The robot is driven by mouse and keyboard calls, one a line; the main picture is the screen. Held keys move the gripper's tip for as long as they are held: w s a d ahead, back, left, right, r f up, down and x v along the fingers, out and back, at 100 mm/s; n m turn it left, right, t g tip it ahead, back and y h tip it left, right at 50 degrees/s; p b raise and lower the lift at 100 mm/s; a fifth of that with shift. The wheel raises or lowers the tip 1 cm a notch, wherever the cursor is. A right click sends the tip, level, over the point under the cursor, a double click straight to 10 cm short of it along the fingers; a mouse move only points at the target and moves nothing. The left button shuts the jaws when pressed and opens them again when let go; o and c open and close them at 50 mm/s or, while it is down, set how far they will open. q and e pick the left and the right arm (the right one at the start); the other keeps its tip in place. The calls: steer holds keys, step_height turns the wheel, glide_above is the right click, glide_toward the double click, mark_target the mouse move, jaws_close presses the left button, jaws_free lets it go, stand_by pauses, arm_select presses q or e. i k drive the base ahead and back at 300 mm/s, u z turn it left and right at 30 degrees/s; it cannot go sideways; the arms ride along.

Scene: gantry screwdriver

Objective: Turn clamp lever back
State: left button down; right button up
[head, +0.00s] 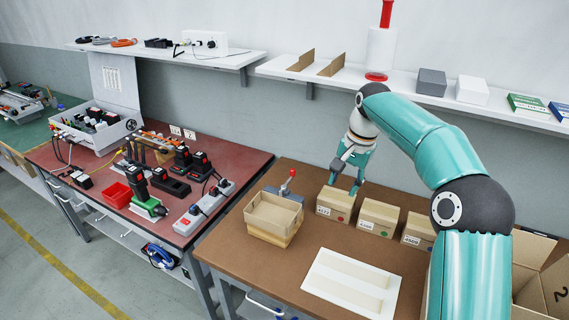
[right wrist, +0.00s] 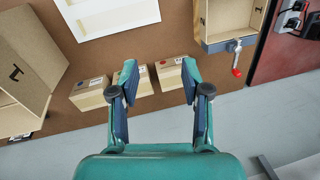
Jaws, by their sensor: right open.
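The clamp lever (head: 290,174) has a red knob and stands roughly upright at the back of a grey clamp (head: 287,195), beside an open-topped tan box (head: 270,212) on the brown table. In the right wrist view the lever (right wrist: 237,68) shows at the upper right, its red end away from the box. My right gripper (head: 346,178) is open and empty, to the right of the lever and apart from it, above the small cartons. Its two fingers also show in the right wrist view (right wrist: 159,75). My left gripper is not in view.
Several labelled small cartons (head: 378,217) stand in a row below and right of my right gripper. A white tray (head: 320,284) lies at the front. A red-topped bench (head: 160,235) with tools stands left, and a wall shelf (head: 335,79) runs behind.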

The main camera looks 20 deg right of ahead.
mark_target(293, 172)
steer(key=i, duration=0.9)
steer(key=z, duration=0.05)
